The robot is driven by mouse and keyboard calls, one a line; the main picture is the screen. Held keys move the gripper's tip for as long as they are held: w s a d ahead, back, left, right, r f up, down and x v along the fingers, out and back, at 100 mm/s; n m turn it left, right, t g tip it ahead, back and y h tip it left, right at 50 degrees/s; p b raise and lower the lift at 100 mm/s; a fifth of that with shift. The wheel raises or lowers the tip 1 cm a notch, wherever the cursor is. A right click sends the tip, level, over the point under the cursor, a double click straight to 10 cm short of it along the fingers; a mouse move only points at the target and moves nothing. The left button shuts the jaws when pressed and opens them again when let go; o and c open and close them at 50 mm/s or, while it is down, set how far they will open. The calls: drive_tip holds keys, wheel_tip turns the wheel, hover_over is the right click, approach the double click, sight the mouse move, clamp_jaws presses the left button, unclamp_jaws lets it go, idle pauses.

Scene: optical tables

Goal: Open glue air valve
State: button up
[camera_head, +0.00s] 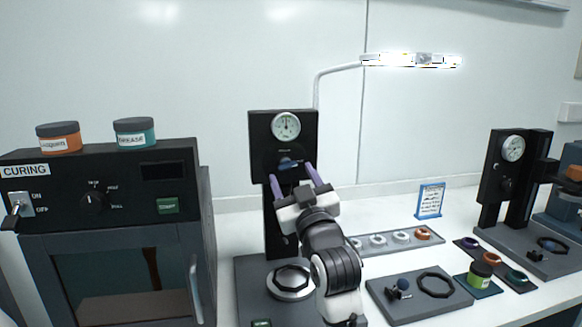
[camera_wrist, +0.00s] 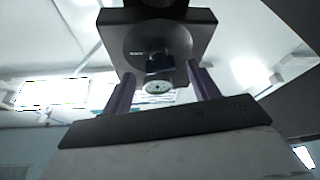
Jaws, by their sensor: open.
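The black upright stand (camera_head: 283,120) at the middle carries a round white gauge (camera_head: 286,125) with a dark blue valve handle (camera_head: 291,163) below it. My gripper (camera_head: 290,178) is in front of the stand, with its two purple fingers apart and reaching up to about the handle's height. I cannot tell whether a finger touches the handle. My arm hides part of the stand's lower column.
A curing oven (camera_head: 120,170) with two jars on top stands at the left. A tray of rings (camera_head: 395,240), a grey plate (camera_head: 420,293) and a blue sign (camera_head: 429,201) are at the right. A second gauge stand (camera_head: 505,170) stands farther right. A lamp (camera_head: 410,60) hangs above.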

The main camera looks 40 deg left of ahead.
drive_tip(key=shift+x, duration=1.05)
drive_tip(key=c, duration=1)
drive_tip(key=m+t+p, duration=0.1)
drive_tip(key=m, duration=0.1)
drive_tip(key=shift+s+a+m+h+p, duration=0.1)
drive_tip(key=shift+m+h+p, duration=0.2)
drive_tip(key=shift+h+p, duration=0.1)
drive_tip(key=shift+m+t+h+p, duration=0.3)
drive_tip(key=shift+m+t, duration=0.2)
drive_tip(key=shift+m, duration=0.5)
drive_tip(key=o, duration=1)
